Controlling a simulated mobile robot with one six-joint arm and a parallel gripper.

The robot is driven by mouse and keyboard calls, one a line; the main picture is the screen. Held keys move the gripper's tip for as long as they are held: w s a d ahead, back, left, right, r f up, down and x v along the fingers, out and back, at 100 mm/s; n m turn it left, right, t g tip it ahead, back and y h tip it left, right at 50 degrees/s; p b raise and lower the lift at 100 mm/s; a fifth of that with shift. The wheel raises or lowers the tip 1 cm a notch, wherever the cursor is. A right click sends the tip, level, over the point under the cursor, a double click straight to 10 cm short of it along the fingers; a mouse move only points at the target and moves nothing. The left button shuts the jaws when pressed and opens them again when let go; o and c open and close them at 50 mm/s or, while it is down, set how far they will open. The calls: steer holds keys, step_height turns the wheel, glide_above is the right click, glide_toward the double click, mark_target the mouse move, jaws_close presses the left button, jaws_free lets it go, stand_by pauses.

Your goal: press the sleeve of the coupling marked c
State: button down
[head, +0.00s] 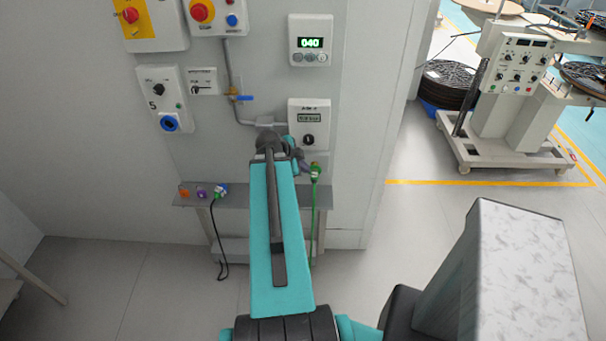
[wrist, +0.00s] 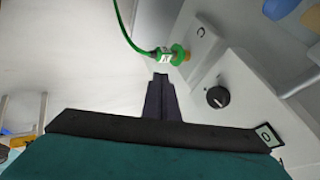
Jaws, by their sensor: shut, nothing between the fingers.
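The coupling marked c (wrist: 180,54) shows at the top of the wrist view, with a green sleeve ring, a pale body and a brassy end. A letter C is on the pale surface beside it. A green hose runs from it. In the head view, a green coupling (head: 315,171) with a green hose is at the right end of the shelf. My gripper (wrist: 161,78) is shut and empty, its fingertips just below the coupling in the wrist picture; contact is not evident. In the head view my arm hides most of the gripper.
A grey shelf (head: 240,198) runs along the wall, with orange (head: 184,192) and purple (head: 202,192) fittings and a coupling on a black hose (head: 221,190) at its left. Wall boxes with knobs, including a black knob (wrist: 217,97), stand close.

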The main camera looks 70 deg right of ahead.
mark_target(312, 173)
steer(key=shift+s+d+f+b, duration=0.15)
steer(key=shift+f+b, duration=0.15)
steer(key=shift+b, duration=0.95)
steer(key=shift+w+d+f+b, duration=0.1)
steer(key=shift+f+b, duration=0.2)
steer(key=shift+b, duration=0.9)
steer(key=shift+x, duration=3.75)
steer(key=shift+d+r, duration=0.2)
steer(key=shift+d, duration=0.3)
steer(key=shift+w+d+p, duration=0.3)
steer(key=shift+d+p, duration=0.1)
steer(key=shift+d, duration=0.3)
steer(key=shift+w+d+p, duration=0.3)
steer(key=shift+d+p, duration=0.1)
steer(key=shift+d, duration=0.25)
steer(key=shift+f, duration=0.1)
